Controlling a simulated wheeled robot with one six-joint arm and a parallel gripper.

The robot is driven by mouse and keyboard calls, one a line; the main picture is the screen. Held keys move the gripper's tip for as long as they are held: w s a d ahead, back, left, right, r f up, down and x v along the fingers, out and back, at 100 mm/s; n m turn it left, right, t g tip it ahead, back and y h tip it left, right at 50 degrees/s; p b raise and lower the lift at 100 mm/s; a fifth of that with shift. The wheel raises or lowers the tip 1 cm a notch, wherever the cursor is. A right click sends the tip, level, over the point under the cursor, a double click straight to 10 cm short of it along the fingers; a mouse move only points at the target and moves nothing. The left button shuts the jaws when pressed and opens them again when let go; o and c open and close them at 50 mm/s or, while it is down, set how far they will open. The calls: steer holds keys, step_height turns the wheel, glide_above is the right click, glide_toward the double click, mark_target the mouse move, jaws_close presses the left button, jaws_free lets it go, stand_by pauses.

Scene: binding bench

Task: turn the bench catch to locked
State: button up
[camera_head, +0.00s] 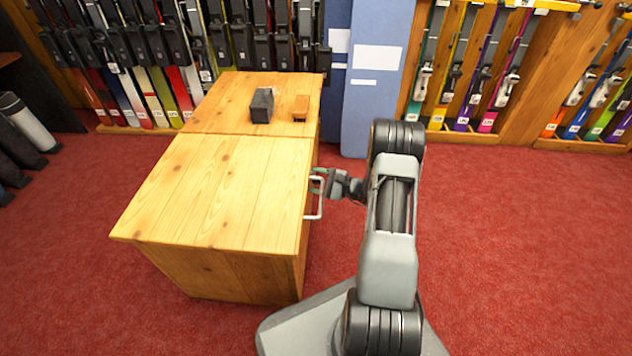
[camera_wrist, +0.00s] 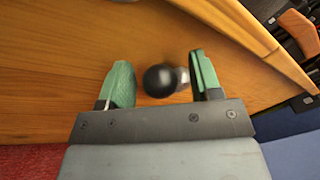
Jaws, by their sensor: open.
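The wooden bench (camera_head: 215,185) stands left of my arm. On its right side is a pale bar-shaped handle (camera_head: 319,203). My gripper (camera_head: 316,180) is at this side, close to the handle's upper end. In the wrist view, a round black knob (camera_wrist: 160,81) with a short metal part to its right lies between the green fingertips of my gripper (camera_wrist: 160,80). The fingers are open, with a gap on each side of the knob. I take the knob to be part of the catch; its locked or unlocked position cannot be told.
A dark grey block (camera_head: 262,106) and a small orange-brown block (camera_head: 301,108) sit on the bench's far part. Blue panels (camera_head: 368,90) stand behind it, and ski racks line the back. The red carpet (camera_head: 520,240) at right is clear.

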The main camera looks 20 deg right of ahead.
jaws_close()
stand_by(0.6)
